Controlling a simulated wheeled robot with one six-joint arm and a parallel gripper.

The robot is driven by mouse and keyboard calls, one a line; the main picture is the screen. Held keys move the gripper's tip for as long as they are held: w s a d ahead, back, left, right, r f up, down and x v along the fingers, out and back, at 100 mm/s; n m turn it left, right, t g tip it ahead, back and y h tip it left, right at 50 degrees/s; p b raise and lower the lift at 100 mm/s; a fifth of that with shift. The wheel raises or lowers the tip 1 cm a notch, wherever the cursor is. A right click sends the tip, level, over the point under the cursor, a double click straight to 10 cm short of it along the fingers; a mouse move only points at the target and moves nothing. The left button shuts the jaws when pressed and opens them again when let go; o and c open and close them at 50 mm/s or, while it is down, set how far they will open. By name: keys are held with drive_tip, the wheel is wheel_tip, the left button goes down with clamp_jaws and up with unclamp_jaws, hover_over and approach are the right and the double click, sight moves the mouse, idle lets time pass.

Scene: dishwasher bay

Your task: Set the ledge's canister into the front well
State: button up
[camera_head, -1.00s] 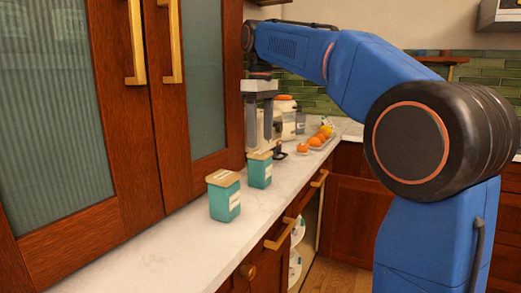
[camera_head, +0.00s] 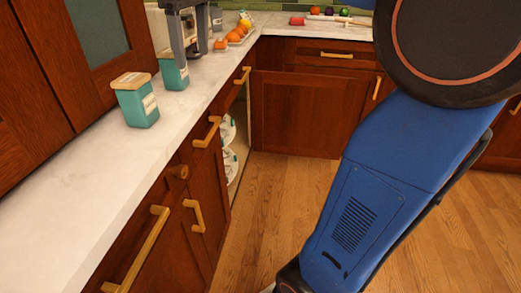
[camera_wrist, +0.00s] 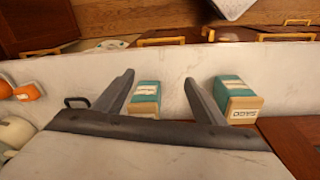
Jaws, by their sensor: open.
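Two teal canisters with wooden lids and pale labels stand upright on the white counter ledge (camera_head: 70,190). The nearer canister (camera_head: 137,104) is apart from my gripper; in the wrist view it (camera_wrist: 236,98) lies outside the right finger. The farther canister (camera_head: 174,75) is just below my gripper (camera_head: 189,50). In the wrist view the farther canister (camera_wrist: 146,95) appears between the two spread fingers of my gripper (camera_wrist: 159,77). The gripper is open and holds nothing. I cannot make out a front well in these views.
Oranges (camera_head: 221,44) and other fruit lie behind my gripper on the counter. Wooden cabinet doors (camera_head: 100,40) rise along the counter's left side. Drawers with brass handles (camera_head: 207,132) line its front. A lower opening shows white dishes (camera_head: 229,150). The wooden floor (camera_head: 270,210) is clear.

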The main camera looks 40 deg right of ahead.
drive_tip(key=s+d+f+m+t, duration=0.1)
drive_tip(key=s+d+f+m, duration=0.1)
drive_tip(key=s+f, duration=0.9)
drive_tip(key=s+d+f+m+t, duration=0.2)
drive_tip(key=s+f+m, duration=0.2)
drive_tip(key=s+f, duration=0.7)
wheel_tip(320, 180, down, 6)
drive_tip(key=shift+s+r, duration=0.1)
drive_tip(key=shift+s, duration=0.2)
drive_tip(key=shift+o, duration=0.2)
drive_tip(key=shift+d, duration=0.1)
